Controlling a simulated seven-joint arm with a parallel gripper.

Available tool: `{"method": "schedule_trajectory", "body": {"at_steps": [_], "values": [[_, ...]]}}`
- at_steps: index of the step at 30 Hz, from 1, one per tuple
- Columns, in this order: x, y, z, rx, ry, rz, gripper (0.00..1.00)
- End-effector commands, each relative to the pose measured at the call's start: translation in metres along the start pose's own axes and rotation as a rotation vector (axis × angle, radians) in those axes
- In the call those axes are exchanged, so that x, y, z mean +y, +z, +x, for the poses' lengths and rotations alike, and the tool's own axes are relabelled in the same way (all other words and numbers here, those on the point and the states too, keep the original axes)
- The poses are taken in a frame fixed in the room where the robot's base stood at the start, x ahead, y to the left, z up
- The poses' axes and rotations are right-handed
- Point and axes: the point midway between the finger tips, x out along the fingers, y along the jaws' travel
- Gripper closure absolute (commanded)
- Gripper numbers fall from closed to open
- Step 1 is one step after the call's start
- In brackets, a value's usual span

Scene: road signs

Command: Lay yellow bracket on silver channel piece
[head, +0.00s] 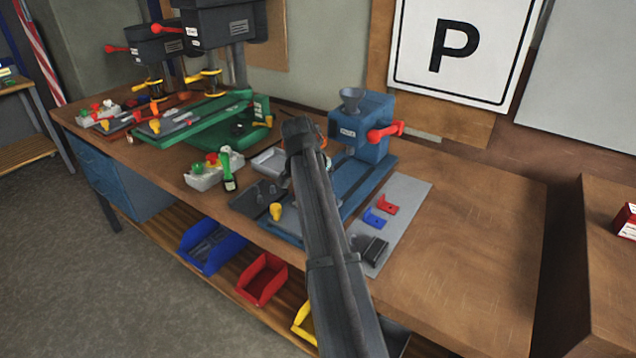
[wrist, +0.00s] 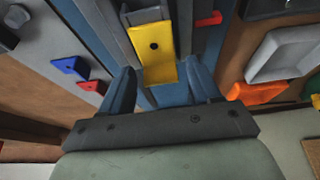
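In the wrist view, the yellow bracket (wrist: 155,52) has a dark round hole and lies with its far end against or over the silver channel piece (wrist: 146,15). Only part of the channel piece shows past the bracket, on the blue base. My gripper (wrist: 160,76) has its two blue-grey fingers apart, one on each side of the bracket's near end. A narrow gap shows on both sides of the bracket. In the head view, my arm hides the gripper, the bracket and the channel piece.
The blue press (head: 362,130) with a red handle stands just behind my arm. A grey mat (head: 408,196) to the right holds a red bracket (head: 388,206), a blue bracket (head: 374,218) and a dark block (head: 376,250). A grey tray (head: 268,160) lies left. The bench is clear at right.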

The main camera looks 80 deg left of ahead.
Motion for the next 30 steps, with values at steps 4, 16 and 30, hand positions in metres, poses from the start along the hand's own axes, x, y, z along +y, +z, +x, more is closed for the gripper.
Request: {"method": "schedule_trajectory", "body": {"at_steps": [4, 16, 30], "values": [[0.0, 0.0, 0.0, 0.0, 0.0, 0.0, 0.35], [0.0, -0.001, -0.028, 0.001, -0.001, 0.0, 0.35], [0.0, -0.001, -0.107, 0.001, -0.001, 0.0, 0.35]]}}
